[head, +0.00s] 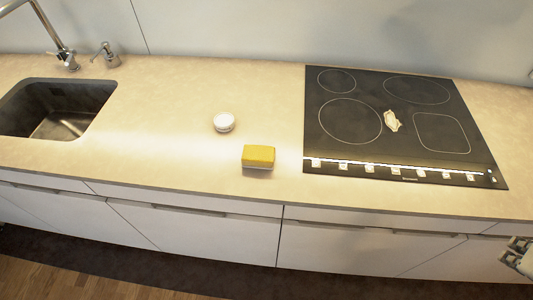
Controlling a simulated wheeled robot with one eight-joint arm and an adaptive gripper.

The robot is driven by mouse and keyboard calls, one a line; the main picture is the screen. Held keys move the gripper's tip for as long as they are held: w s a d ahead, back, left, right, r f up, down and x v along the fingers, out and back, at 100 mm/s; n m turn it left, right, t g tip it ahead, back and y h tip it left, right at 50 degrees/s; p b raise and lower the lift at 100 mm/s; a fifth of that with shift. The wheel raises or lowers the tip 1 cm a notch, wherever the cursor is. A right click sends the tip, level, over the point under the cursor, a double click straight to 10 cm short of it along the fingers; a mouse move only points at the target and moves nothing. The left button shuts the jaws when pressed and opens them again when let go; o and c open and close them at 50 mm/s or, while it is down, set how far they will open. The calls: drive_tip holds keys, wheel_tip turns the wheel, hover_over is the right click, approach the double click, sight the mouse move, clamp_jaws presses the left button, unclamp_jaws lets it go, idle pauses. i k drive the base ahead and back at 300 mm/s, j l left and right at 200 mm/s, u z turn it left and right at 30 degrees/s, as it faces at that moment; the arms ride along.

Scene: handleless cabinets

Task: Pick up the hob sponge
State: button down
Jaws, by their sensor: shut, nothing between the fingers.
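A yellow block-shaped sponge (258,156) with a pale lower side lies on the beige worktop, just left of the black hob (324,154) and near the worktop's front edge. A small crumpled off-white thing (393,121) lies on the hob's glass between the cooking zones; I cannot tell what it is. My gripper (516,257) shows only in part at the lower right edge of the head view. It is shut and empty, in front of the cabinets and well apart from the sponge and the hob.
A round white object (223,122) stands behind and left of the sponge. A dark sink (70,105) with a tap (58,45) and a soap dispenser (107,55) is at the left. The worktop (170,150) between sink and sponge is clear.

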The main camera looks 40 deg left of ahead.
sight(259, 157)
drive_tip(key=u, duration=1.95)
drive_tip(key=i+l+z, duration=0.1)
drive_tip(key=i+l, duration=0.3)
drive_tip(key=l, duration=0.2)
drive_tip(key=j, duration=0.1)
